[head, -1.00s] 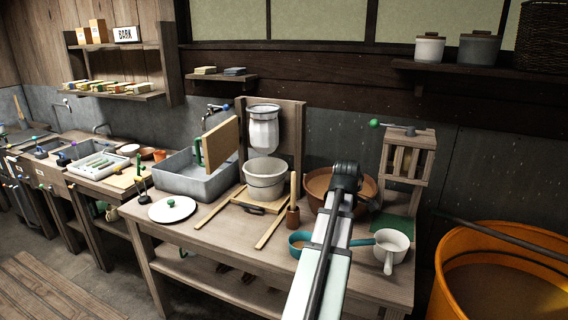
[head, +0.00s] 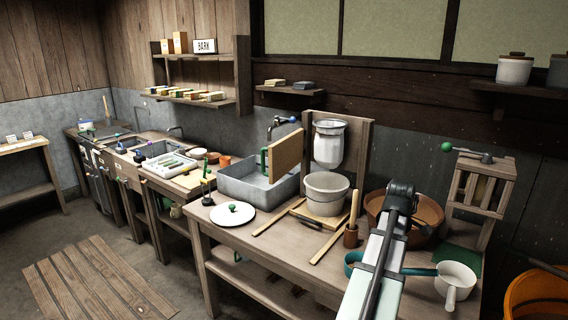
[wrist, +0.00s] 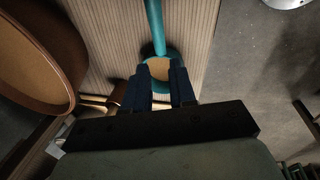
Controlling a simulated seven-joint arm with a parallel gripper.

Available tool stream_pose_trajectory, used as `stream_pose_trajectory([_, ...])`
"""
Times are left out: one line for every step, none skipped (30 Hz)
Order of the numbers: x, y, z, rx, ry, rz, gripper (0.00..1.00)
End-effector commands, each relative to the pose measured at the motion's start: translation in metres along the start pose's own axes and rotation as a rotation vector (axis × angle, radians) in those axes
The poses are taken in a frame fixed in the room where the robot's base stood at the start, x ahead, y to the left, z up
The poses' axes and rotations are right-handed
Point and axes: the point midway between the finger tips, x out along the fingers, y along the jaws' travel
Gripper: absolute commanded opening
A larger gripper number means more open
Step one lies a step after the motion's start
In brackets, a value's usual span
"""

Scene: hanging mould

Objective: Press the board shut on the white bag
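The white bag (head: 328,148) hangs on a wooden upright (head: 353,155) at the back of the bench, above a pale bucket (head: 325,194). The tan board (head: 286,157) stands swung out to the left of the bag, apart from it, with a green handle (head: 264,161) on its left. My gripper (wrist: 163,75) shows in the wrist view with two dark blue fingers spread apart and nothing visibly clamped. It is over a teal-rimmed dipper (wrist: 174,62); height above it is unclear. In the head view my arm hides the fingers. The gripper is right of the bag and board.
A white lid (head: 231,215) lies at the bench's front left.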

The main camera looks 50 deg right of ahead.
Motion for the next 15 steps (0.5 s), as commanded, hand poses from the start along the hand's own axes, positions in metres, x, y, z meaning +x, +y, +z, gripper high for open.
stream_pose_trajectory([0.001, -0.001, -0.019, -0.03, 0.006, -0.002, 0.2])
stream_pose_trajectory([0.002, -0.002, -0.03, -0.047, 0.009, -0.004, 0.17])
stream_pose_trajectory([0.004, -0.003, -0.046, -0.071, 0.013, -0.007, 0.14])
stream_pose_trajectory([0.005, -0.004, -0.057, -0.089, 0.017, -0.009, 0.11])
stream_pose_trajectory([0.006, -0.006, -0.069, -0.107, 0.02, -0.011, 0.08])
stream_pose_trajectory([0.008, -0.008, -0.085, -0.131, 0.024, -0.015, 0.04])
stream_pose_trajectory([0.009, -0.009, -0.096, -0.149, 0.027, -0.017, 0.01])
stream_pose_trajectory([0.01, -0.011, -0.107, -0.167, 0.03, -0.019, 0.0])
stream_pose_trajectory([0.011, -0.013, -0.123, -0.191, 0.034, -0.023, 0.0])
stream_pose_trajectory([0.013, -0.015, -0.134, -0.208, 0.037, -0.025, 0.0])
stream_pose_trajectory([0.014, -0.017, -0.146, -0.227, 0.04, -0.028, 0.0])
stream_pose_trajectory([0.015, -0.02, -0.161, -0.251, 0.044, -0.031, 0.0])
stream_pose_trajectory([0.016, -0.022, -0.172, -0.268, 0.047, -0.034, 0.0])
stream_pose_trajectory([0.017, -0.024, -0.184, -0.286, 0.05, -0.037, 0.0])
stream_pose_trajectory([0.018, -0.027, -0.2, -0.31, 0.053, -0.04, 0.0])
